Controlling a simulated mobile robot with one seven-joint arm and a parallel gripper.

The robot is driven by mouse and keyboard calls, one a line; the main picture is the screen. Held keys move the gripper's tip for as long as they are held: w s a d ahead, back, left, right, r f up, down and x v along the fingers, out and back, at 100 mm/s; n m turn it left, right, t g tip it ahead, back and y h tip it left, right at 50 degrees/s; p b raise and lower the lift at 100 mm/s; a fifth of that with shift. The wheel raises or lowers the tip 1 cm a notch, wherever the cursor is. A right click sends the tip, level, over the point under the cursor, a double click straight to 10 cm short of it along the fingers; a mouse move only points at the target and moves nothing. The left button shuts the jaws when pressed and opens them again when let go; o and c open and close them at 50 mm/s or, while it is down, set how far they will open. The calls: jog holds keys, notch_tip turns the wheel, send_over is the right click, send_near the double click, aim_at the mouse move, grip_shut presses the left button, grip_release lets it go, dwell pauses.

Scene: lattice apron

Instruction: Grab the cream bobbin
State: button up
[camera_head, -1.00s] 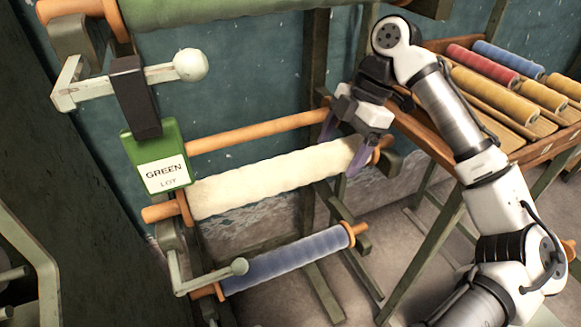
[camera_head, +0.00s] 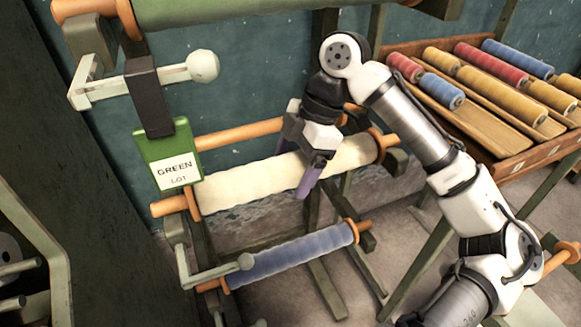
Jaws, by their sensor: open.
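The cream bobbin (camera_head: 240,188) is a long roll with orange end flanges, lying across the rack in the middle of the view. Its left end is near the green tag and its right end is near a dark bracket. My gripper (camera_head: 297,168) is open at the right half of the roll. One purple finger hangs in front of the roll and the other shows behind its upper edge. The fingers appear to be around the roll; whether they touch it is unclear. The gripper hides a short stretch of the cream surface.
A green tag reading "GREEN LOT" (camera_head: 169,158) hangs at the roll's left end. A blue roll (camera_head: 290,256) lies below and a green roll (camera_head: 250,8) above. A pale crank with a knob (camera_head: 203,66) juts out at upper left. A wooden tray (camera_head: 499,170) of coloured bobbins stands right.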

jog(key=c, duration=1.4)
jog(key=shift+r, duration=0.1)
